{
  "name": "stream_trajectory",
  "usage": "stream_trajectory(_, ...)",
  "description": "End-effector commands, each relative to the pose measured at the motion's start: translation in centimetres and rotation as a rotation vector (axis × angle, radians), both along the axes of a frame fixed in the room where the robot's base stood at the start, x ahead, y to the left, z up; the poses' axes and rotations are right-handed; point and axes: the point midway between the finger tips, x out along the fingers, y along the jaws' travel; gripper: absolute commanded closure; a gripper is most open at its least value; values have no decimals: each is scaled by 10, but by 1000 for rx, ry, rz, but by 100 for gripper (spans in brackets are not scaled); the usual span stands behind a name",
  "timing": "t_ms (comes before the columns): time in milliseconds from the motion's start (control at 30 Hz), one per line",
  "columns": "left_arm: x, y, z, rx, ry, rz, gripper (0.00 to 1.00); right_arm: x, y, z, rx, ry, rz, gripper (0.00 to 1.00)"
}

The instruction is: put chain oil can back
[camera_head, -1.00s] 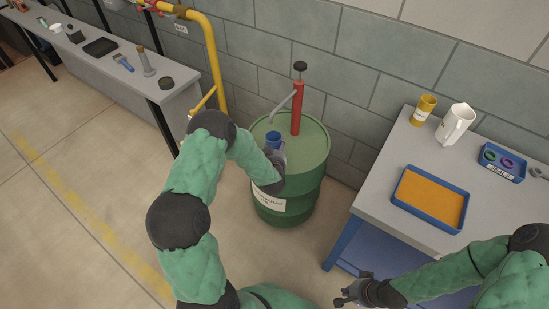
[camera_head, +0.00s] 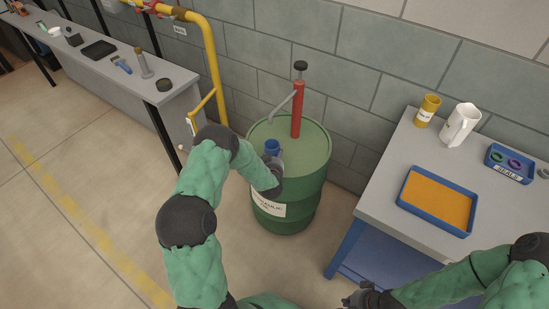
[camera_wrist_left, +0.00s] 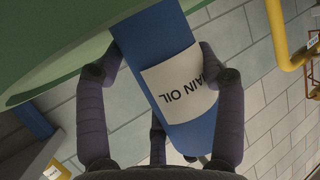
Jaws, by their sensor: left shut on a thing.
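The chain oil can is blue with a white label reading "...AIN OIL", upside down in the left wrist view (camera_wrist_left: 182,85). In the head view only its blue upper part (camera_head: 272,146) shows, at the front of the green drum's top (camera_head: 305,150). My left gripper (camera_head: 274,160) is shut around it; in the left wrist view its dark fingers (camera_wrist_left: 160,70) flank the can on both sides. I cannot tell whether the can touches the drum. My right gripper (camera_head: 352,299) is at the bottom edge, partly cut off, in front of the right table, with no object visible in it.
A red hand pump (camera_head: 298,108) stands on the drum, its spout toward the left. A yellow pipe (camera_head: 213,60) runs down the wall. The right table (camera_head: 400,165) bears an orange-filled blue tray (camera_head: 437,200), a yellow can (camera_head: 427,110), a white jug (camera_head: 459,124) and a seals box (camera_head: 510,162).

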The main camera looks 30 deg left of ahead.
Motion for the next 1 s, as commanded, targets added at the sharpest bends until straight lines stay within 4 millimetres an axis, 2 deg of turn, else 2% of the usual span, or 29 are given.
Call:
stream_trajectory(167, 0, 0, -4, 0, 0, 0, 78, 0, 0, -4, 0, 0, 0, 100)
stream_trajectory(200, 0, 0, -4, 0, 1, 0, 20, 0, 0, -3, 0, 0, 0, 100)
stream_trajectory(233, 0, 0, -4, 0, 1, 0, 11, 0, 0, -3, 0, 0, 0, 100)
stream_trajectory(267, 0, 0, -3, 0, 1, 0, 7, 0, 0, -3, 0, 0, 0, 100)
stream_trajectory(700, -1, -1, 1, 0, 2, -1, 7, 0, 0, 2, 0, 0, 0, 100)
stream_trajectory(867, -20, -11, 11, -2, 4, -2, 7, 0, 0, 11, 0, 0, 0, 100)
stream_trajectory(1000, -44, -23, 23, -1, 4, -3, 7, 0, 0, 22, 0, 0, 0, 100)
